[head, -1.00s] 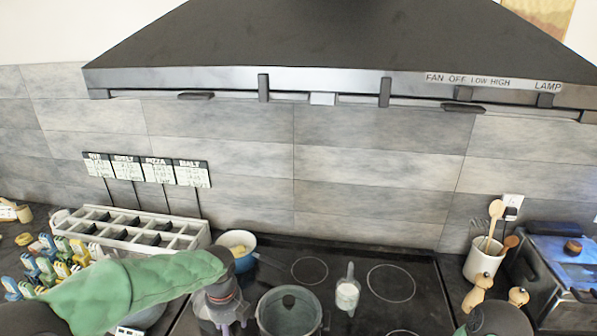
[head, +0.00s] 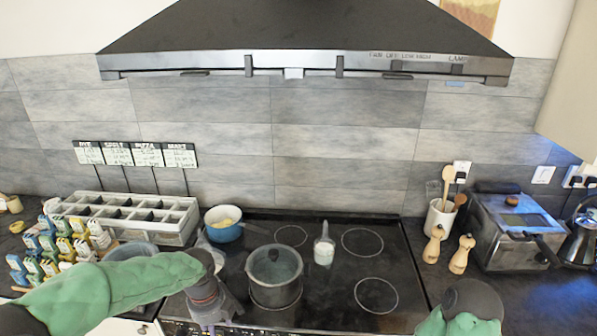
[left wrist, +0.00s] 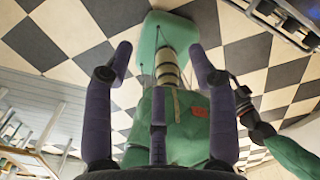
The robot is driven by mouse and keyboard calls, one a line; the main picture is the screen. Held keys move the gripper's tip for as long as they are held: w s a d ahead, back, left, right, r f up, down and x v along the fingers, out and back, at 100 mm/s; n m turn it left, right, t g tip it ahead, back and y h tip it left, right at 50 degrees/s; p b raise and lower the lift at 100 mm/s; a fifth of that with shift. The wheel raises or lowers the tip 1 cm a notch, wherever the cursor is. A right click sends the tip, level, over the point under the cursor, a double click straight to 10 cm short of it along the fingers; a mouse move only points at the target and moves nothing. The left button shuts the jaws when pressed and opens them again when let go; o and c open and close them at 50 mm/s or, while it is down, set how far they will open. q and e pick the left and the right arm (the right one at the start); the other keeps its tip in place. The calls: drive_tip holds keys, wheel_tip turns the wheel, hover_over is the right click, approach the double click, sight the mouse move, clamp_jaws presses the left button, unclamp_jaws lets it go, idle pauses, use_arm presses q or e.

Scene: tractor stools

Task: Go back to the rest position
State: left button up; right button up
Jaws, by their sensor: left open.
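My left arm in its green sleeve comes in from the left in the head view, and my left gripper (head: 213,318) hangs down at the front left of the black hob (head: 330,290). In the left wrist view, the purple-grey fingers of my left gripper (left wrist: 159,48) are spread wide with nothing held. Part of my green body shows beyond them. A rounded dark joint of my right arm shows at the bottom right of the head view, with its hand out of frame. My right gripper (left wrist: 241,98) shows small at the right of the left wrist view; its jaws are unclear.
A grey pot (head: 275,270) stands on the hob beside my left gripper. A blue pan (head: 224,230) and a small white-filled ladle or cup (head: 324,250) are behind. Two pepper mills (head: 462,254), a utensil jar (head: 440,220) and a toaster-like appliance (head: 520,235) stand right. Checkered floor (left wrist: 270,65) lies below.

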use_arm(q)
drive_tip(key=s+d+f+n+h+b, duration=0.1)
drive_tip(key=s+d+f+n+h, duration=0.2)
drive_tip(key=f+n, duration=0.55)
drive_tip(key=s+d+f+n+b, duration=0.15)
drive_tip(key=d+f+n, duration=0.35)
drive_tip(key=f, duration=0.7)
drive_tip(key=s+d+f+n+b, duration=0.1)
drive_tip(key=s+d+f+n, duration=0.2)
drive_tip(key=s+f+n, duration=0.9)
drive_tip(key=n, duration=0.3)
drive_tip(key=shift+f+h, duration=0.4)
use_arm(e)
drive_tip(key=f, duration=0.3)
drive_tip(key=shift+w+f, duration=0.25)
drive_tip(key=shift+f, duration=0.15)
